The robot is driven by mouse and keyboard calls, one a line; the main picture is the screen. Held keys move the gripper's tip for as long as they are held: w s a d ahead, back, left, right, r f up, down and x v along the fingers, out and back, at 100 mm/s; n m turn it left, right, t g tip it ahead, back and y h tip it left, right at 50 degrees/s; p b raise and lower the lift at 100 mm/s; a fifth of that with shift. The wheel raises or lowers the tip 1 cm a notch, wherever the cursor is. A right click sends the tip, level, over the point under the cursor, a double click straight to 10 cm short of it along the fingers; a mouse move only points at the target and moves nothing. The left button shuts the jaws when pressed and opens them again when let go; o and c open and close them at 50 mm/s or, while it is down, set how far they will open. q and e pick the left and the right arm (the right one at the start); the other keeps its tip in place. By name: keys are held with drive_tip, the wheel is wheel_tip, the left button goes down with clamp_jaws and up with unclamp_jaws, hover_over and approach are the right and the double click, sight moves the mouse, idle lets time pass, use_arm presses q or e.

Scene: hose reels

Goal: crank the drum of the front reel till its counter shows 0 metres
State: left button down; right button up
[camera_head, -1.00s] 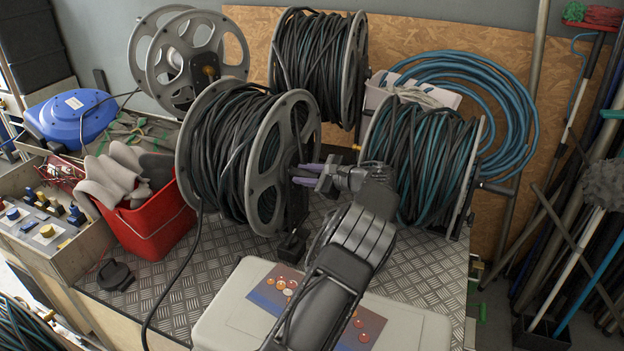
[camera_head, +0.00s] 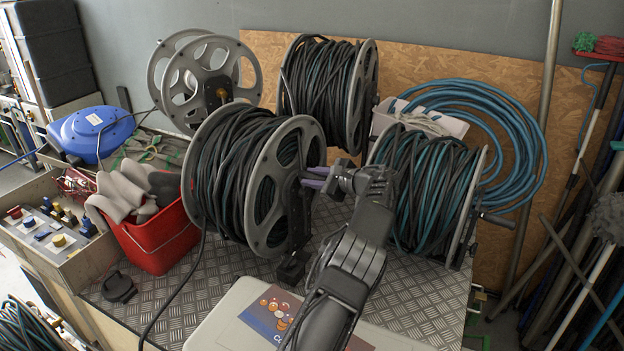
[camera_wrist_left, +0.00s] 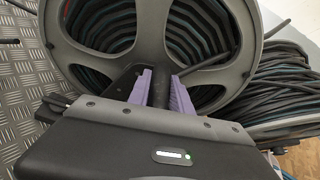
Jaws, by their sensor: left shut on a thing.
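The front reel (camera_head: 270,215) stands on the metal deck, with dark hose wound on its grey-flanged drum. My left gripper (camera_head: 316,178) is at the right side of this reel, in front of its flange. In the left wrist view, its purple fingers (camera_wrist_left: 160,90) are shut on a dark upright crank handle (camera_wrist_left: 160,86), with the spoked grey flange (camera_wrist_left: 153,45) behind. The handle is mostly hidden by the fingers in the head view. I cannot make out a counter reading. My right gripper is not in view.
Another hose reel (camera_head: 425,190) stands close on the right, with its own crank. Two more reels stand behind, one empty (camera_head: 205,80). A red bucket (camera_head: 160,245) stands left, and a pale case (camera_head: 215,325) lies in front. A loose hose runs down from the front reel.

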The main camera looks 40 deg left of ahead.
use_arm(q)
drive_tip(key=shift+w, duration=0.15)
drive_tip(key=c, duration=1.2)
unclamp_jaws()
drive_tip(key=shift+o, duration=0.2)
drive_tip(key=shift+d, duration=0.15)
drive_tip(key=b+v, duration=0.2)
drive_tip(key=v, duration=0.4)
drive_tip(key=shift+d, duration=0.35)
drive_tip(key=shift+d+r, duration=0.25)
drive_tip(key=shift+d, duration=0.15)
